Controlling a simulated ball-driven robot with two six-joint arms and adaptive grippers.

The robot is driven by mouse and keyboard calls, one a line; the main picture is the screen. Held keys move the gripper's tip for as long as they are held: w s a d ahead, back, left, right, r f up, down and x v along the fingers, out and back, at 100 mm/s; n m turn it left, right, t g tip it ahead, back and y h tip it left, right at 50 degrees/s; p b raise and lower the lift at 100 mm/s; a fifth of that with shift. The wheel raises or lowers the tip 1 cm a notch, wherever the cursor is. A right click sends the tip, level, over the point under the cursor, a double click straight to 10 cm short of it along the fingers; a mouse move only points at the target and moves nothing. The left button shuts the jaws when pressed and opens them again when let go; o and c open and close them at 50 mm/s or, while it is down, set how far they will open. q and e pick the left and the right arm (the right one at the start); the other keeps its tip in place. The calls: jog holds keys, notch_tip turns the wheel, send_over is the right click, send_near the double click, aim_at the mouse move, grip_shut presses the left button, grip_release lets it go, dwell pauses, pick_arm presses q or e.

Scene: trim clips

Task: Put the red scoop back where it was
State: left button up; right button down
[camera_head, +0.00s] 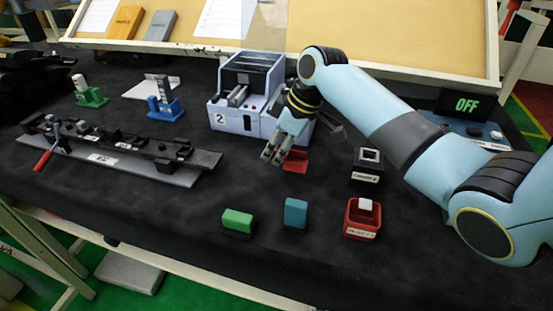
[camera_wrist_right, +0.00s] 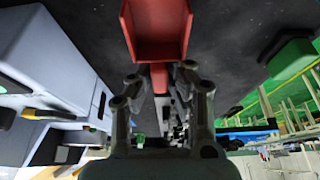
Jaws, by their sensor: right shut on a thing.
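The red scoop (camera_head: 296,161) is an open-fronted red tray with a handle. It shows beside my right gripper (camera_head: 272,156) in the head view, near the middle of the black table. In the right wrist view the scoop (camera_wrist_right: 158,35) extends away from my right gripper (camera_wrist_right: 160,82). The fingers are shut on its handle. I cannot tell for certain whether the scoop touches the table. My left gripper is not in view.
A grey machine marked 2 (camera_head: 233,122) stands just behind and left of the gripper. A green block (camera_head: 238,221), a teal block (camera_head: 295,213), a red bin (camera_head: 362,220) and a black holder (camera_head: 366,168) stand nearby. A long fixture rail (camera_head: 130,160) lies left.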

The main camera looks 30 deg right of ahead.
notch_tip(320, 180, down, 3)
jog(key=shift+r, duration=0.2)
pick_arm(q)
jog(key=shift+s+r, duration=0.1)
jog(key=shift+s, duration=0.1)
pick_arm(e)
jog(key=shift+f, duration=0.2)
jog(key=c, duration=1.3)
grip_release()
jog(key=shift+f, duration=0.1)
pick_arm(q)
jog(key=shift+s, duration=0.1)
pick_arm(e)
jog(key=shift+o, duration=0.2)
jog(key=shift+r, duration=0.2)
jog(key=v, duration=1.2)
